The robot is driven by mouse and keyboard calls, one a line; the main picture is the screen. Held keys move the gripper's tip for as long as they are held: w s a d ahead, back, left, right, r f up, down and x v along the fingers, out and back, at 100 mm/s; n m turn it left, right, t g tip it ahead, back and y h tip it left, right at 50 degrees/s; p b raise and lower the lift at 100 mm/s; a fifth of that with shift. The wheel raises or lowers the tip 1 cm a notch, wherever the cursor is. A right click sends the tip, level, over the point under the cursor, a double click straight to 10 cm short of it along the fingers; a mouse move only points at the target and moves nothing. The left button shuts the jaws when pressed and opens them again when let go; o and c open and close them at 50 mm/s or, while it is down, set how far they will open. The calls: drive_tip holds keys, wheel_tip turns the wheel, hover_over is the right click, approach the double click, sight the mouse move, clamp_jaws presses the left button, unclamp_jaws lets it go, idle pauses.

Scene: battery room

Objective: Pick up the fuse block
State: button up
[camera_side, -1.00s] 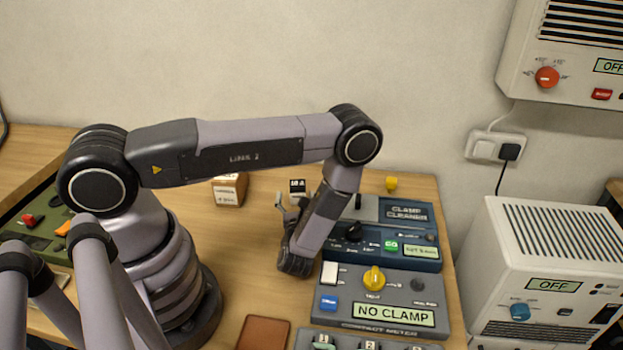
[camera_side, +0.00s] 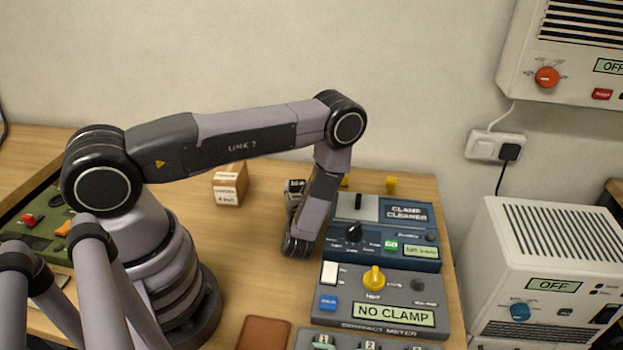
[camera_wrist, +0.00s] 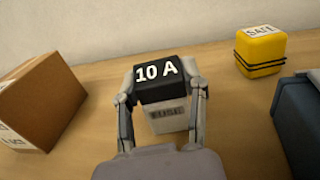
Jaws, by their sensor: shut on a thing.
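The fuse block, a small block with a black top marked "10 A" and a pale lower body, shows in the wrist view (camera_wrist: 158,82) between the two fingers. My gripper (camera_wrist: 160,92) is shut on it, one finger against each side. In the side view the block's dark top (camera_side: 295,185) shows just behind my wrist, and most of the block and the fingers are hidden there. I cannot tell whether the block touches the table.
A cardboard box (camera_side: 229,186) stands left of the block. A yellow block (camera_wrist: 262,52) marked "SAFE" stands to the right. The blue clamp cleaner (camera_side: 395,255) and the compact meter (camera_side: 350,318) lie close on the right. The table left of my wrist is clear (camera_side: 245,235).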

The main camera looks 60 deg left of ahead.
drive_tip(key=shift+c, duration=0.9)
drive_tip(key=shift+r, duration=0.1)
